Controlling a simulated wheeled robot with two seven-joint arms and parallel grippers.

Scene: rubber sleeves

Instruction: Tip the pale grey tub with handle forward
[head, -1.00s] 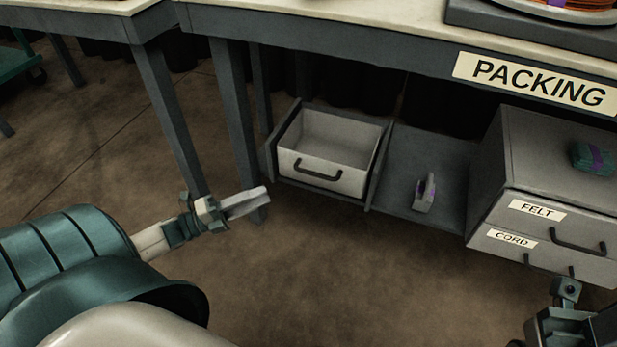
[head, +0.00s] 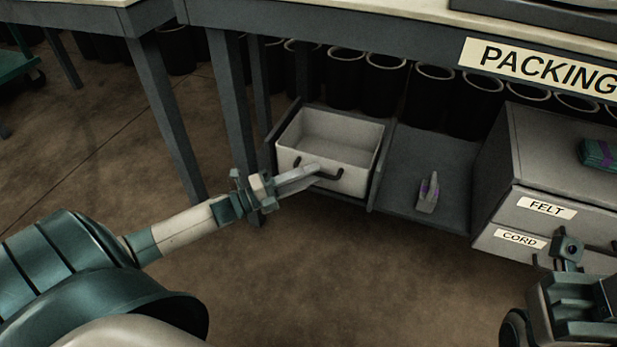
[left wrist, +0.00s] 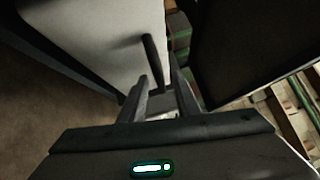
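The pale grey tub (head: 359,181) is upright in the left bay of the low shelf under the bench, with its open top up. Its dark bar handle (head: 339,175) is on the front face; the left wrist view also shows the handle (left wrist: 151,60). My left gripper (head: 316,170) is at the tub's front, its fingers overlapping the handle's left part. In the left wrist view the fingers (left wrist: 160,82) are apart, with the handle's near end by the gap; contact is unclear. My right gripper (head: 568,248) is at the lower right; its fingers are not clear.
A drawer unit (head: 562,180) marked FELT and CORD is to the right, with a green bundle (head: 599,154) on top. Bench legs (head: 232,120) stand left of the tub. Dark bins (head: 343,80) line the back.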

